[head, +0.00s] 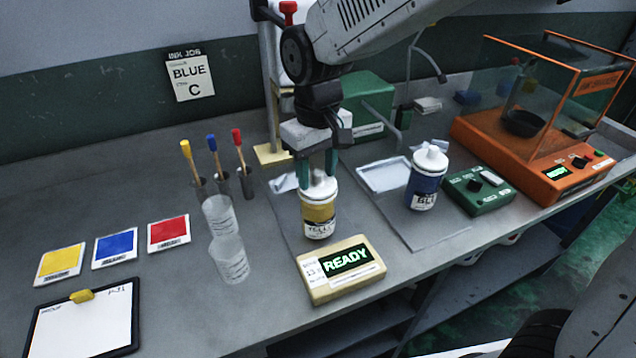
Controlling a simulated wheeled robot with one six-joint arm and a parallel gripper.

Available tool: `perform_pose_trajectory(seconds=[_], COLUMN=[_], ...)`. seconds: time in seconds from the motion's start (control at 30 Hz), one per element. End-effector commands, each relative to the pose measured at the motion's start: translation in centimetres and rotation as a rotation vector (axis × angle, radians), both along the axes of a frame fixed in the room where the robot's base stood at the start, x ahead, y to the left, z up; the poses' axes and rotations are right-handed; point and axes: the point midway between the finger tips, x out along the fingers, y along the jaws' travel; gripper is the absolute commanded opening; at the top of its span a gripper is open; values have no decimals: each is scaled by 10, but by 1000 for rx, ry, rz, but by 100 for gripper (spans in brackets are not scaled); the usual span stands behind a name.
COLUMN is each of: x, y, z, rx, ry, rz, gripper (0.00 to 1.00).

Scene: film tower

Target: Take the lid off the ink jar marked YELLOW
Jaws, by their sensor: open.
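The ink jar marked YELLOW (319,222) stands upright on the bench near the middle of the head view. It has a yellow band with a label and a white lid (320,196) on top. My gripper (318,178) is directly above the jar, pointing down, with its fingertips at the lid's raised knob. The jaws are open, around or just beside the knob; I cannot tell if they touch it. The knob is partly hidden by the fingers.
A blue-labelled jar (425,180) stands to the right. A READY display box (341,269) sits just in front of the yellow jar. Clear beakers (229,258) are to the left. An orange machine (545,150) and a green box (480,190) are at right.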

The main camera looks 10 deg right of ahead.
Motion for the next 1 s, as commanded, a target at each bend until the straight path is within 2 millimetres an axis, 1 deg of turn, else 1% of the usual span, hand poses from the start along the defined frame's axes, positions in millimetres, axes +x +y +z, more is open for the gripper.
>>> perform_pose_trajectory(seconds=[0.17,0.27,0.3,0.33,0.63,0.77,0.87,1.0], x=[0,0,0,0,0,0,0,0], y=[0,0,0,0,0,1,1,1], z=[0,0,0,0,0,4,12,30], rx=[0,0,0,0,1,1,1,2], ry=[0,0,0,0,-1,-2,-2,-3], rz=[0,0,0,0,0,0,0,0], gripper=[45,20,9,0,0,0,0,0])
